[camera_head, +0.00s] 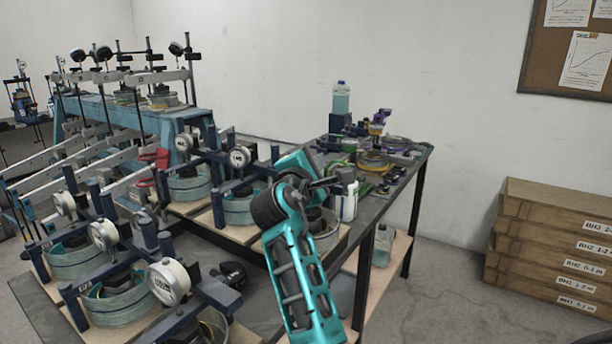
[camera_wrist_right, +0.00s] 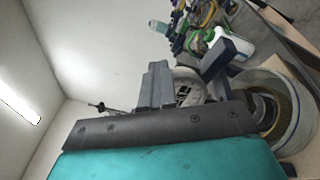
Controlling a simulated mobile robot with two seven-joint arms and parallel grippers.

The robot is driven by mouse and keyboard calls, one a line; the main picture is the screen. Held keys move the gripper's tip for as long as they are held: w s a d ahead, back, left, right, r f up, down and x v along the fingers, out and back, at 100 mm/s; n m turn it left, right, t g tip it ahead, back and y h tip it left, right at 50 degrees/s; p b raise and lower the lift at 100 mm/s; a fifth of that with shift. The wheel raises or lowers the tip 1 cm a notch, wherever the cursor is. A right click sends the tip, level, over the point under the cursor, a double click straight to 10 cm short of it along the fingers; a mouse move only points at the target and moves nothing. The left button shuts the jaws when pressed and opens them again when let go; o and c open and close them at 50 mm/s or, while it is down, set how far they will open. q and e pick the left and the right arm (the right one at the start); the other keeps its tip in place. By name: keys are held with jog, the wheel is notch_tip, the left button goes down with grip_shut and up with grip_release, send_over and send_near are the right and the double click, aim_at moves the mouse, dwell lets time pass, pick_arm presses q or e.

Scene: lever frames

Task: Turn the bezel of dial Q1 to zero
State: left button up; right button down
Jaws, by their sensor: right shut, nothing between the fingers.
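Several round white dial gauges stand on the cell frames in the head view, among them one at the front (camera_head: 169,281), one in the middle (camera_head: 238,157) and one behind it (camera_head: 182,142). Their small labels are too blurred for me to tell which is Q1. My right gripper (camera_head: 325,182) is shut and empty, right of the middle dial, above a cell at the bench's right side. In the right wrist view its shut fingers (camera_wrist_right: 157,84) stand in front of a pale dial (camera_wrist_right: 188,92), which they partly hide. My left gripper is not in view.
Lever arms and posts crowd the left. A dark side table (camera_head: 375,200) at right carries a white bottle (camera_head: 347,203), coloured coils and a clear bottle (camera_head: 341,98). Wooden boxes (camera_head: 550,245) are stacked by the right wall. Floor between table and boxes is clear.

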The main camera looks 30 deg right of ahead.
jog(key=shift+a, duration=0.1)
dwell(0.6)
jog(key=shift+r+v, duration=0.1)
jog(key=shift+v, duration=1.35)
jog(key=shift+r+v, duration=0.15)
jog(key=shift+v, duration=1.35)
jog(key=shift+s, duration=0.15)
jog(key=w+d+f, duration=0.2)
jog(key=d+f, duration=0.1)
jog(key=d, duration=0.3)
jog(key=shift+w+f, duration=0.15)
jog(key=shift+f, duration=0.05)
jog(key=shift+w+a, duration=0.1)
